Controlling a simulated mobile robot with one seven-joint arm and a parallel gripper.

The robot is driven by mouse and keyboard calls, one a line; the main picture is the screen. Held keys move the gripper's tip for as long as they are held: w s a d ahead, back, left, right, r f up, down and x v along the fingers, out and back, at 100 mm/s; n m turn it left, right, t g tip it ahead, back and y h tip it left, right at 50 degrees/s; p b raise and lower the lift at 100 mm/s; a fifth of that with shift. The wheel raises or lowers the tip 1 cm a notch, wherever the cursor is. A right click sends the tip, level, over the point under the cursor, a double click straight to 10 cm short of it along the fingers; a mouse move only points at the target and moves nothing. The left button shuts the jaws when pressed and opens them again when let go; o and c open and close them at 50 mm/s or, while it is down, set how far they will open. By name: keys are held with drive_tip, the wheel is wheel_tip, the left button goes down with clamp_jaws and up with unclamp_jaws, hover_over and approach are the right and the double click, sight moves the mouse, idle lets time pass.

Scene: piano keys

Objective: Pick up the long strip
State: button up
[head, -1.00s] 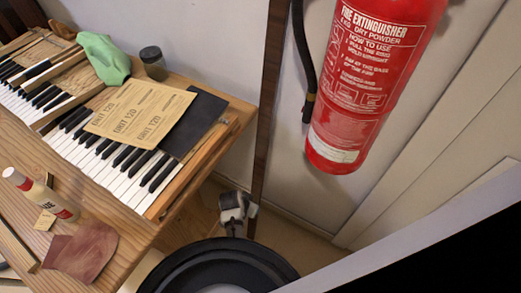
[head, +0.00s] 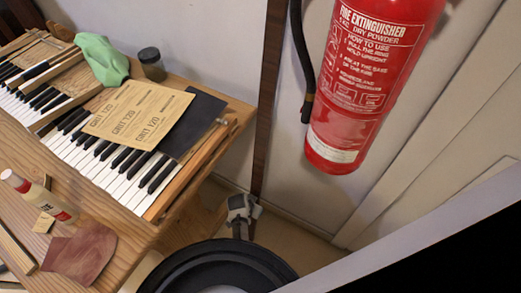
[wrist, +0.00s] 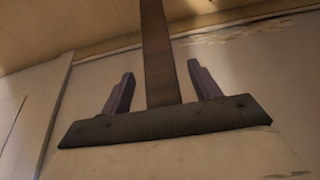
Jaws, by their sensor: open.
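The long strip (head: 268,90) is a narrow dark brown length standing nearly upright against the pale wall, right of the bench. Its top runs out of the head view. In the wrist view the strip (wrist: 156,32) passes between the two fingers of my gripper (wrist: 160,69), with a gap on each side. My gripper (head: 246,202) shows small and pale in the head view, low down at the strip's lower part. It is open and holds nothing. The strip's bottom end is hidden behind my gripper and arm.
A red fire extinguisher (head: 365,90) with a black hose (head: 302,60) hangs just right of the strip. A wooden bench (head: 215,165) at left carries piano keys (head: 120,165), sandpaper (head: 140,115), a green cloth (head: 102,60), a jar (head: 152,64) and a glue bottle (head: 40,195).

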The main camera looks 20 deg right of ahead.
clamp_jaws()
drive_tip(key=shift+r, duration=0.15)
idle(0.4)
